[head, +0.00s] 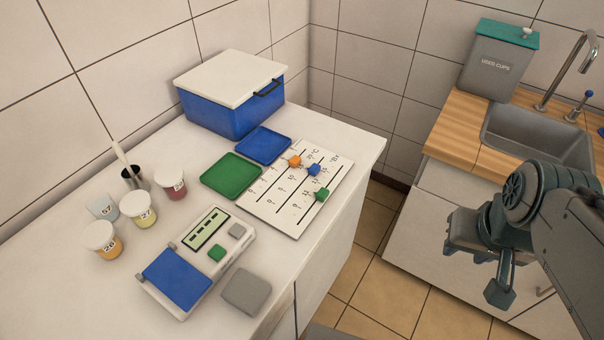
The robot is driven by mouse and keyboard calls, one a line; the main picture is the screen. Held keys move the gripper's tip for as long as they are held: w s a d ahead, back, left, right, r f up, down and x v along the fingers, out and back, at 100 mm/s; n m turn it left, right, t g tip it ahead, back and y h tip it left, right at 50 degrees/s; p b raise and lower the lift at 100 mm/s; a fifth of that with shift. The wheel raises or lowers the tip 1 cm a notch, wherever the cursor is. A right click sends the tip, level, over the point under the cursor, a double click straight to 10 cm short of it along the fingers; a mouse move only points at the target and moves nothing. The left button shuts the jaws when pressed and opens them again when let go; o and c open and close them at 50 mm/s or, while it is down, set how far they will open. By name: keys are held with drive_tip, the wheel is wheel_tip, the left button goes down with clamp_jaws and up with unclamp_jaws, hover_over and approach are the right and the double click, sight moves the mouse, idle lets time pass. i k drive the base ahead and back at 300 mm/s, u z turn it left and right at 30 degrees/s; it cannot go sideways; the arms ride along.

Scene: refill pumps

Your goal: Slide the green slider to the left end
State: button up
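The green slider (321,194) is a small block on the white slider board (285,214), which lies on the white counter. It sits on the track nearest the counter's right edge, between that track's ends. An orange slider (294,161) and a blue slider (314,169) sit on the other tracks of the board. Black lines and printed numbers mark the board. My gripper (493,273) is at the right of the picture, well away from the board and touching nothing visible. Its finger gap is not clear from this angle.
Green (231,176) and blue (263,146) trays lie left of the board, with a blue box (230,110) behind. A scale (197,265), a grey block (246,291) and several lidded cups (134,207) stand nearer. A floor gap separates this counter from the sink unit (450,190).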

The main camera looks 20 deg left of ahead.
sight(323, 194)
drive_tip(key=k, duration=0.15)
drive_tip(key=z, duration=1.3)
drive_tip(key=i, duration=0.45)
drive_tip(key=u, duration=2.85)
